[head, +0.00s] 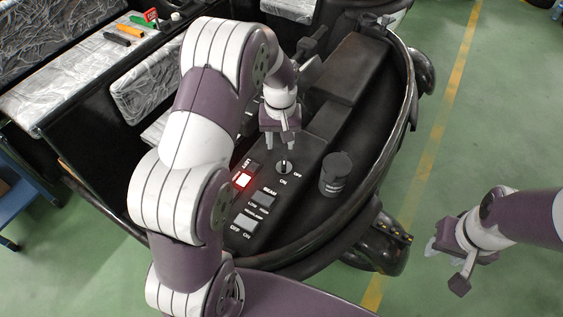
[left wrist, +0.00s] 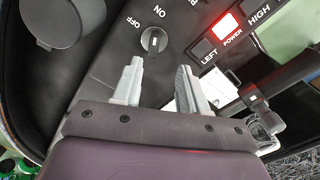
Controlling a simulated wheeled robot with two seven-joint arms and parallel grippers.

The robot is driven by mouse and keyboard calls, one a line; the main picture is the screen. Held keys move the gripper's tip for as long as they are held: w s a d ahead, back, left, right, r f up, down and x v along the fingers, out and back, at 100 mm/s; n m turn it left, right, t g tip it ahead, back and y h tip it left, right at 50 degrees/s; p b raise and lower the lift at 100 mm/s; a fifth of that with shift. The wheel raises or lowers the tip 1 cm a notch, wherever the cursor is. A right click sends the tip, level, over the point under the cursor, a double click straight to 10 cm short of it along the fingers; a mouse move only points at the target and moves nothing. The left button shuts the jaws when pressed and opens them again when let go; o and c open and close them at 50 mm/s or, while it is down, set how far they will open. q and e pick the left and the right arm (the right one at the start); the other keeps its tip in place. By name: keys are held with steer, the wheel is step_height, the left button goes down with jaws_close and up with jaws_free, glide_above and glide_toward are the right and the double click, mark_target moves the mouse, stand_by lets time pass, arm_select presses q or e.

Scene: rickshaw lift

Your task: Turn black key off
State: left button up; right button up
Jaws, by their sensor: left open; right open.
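The black key (head: 284,167) is a small switch on the dark panel, with OFF and ON printed beside it. It also shows in the left wrist view (left wrist: 153,41), just beyond my fingertips. I cannot tell surely which mark it points to. My left gripper (head: 281,141) is open and empty, pointing down close above the key; in the left wrist view its two fingers (left wrist: 160,78) stand apart, short of the key. My right gripper (head: 452,252) is open, away at the right over the floor.
The POWER button (head: 242,180) glows red on the panel. A black round knob (head: 335,174) stands to the right of the key. Other panel switches (head: 262,199) lie nearer. Screwdrivers (head: 122,34) lie on the wrapped seat at the far left. Green floor is free at the right.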

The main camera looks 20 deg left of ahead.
mark_target(285, 159)
arm_select(q)
steer(key=f+b, duration=0.1)
steer(key=f, duration=0.1)
steer(key=d+f+b, duration=0.1)
steer(key=f+b, duration=0.1)
steer(key=f, duration=0.1)
steer(key=w+f+b, duration=0.1)
steer(key=f, duration=0.1)
steer(key=shift+d+f, duration=0.15)
steer(key=shift+d, duration=0.1)
steer(key=shift+s+a+f+b, duration=0.15)
steer(key=shift+b, duration=0.2)
steer(key=shift+s+a, duration=0.25)
steer(key=shift+a, duration=0.05)
steer(key=shift+w+d, duration=0.15)
steer(key=shift+d, duration=0.05)
jaws_close()
arm_select(e)
step_height(285, 159, down, 6)
steer(key=shift+w+d+f, duration=0.15)
steer(key=shift+w+d, duration=0.1)
steer(key=shift+d, duration=0.2)
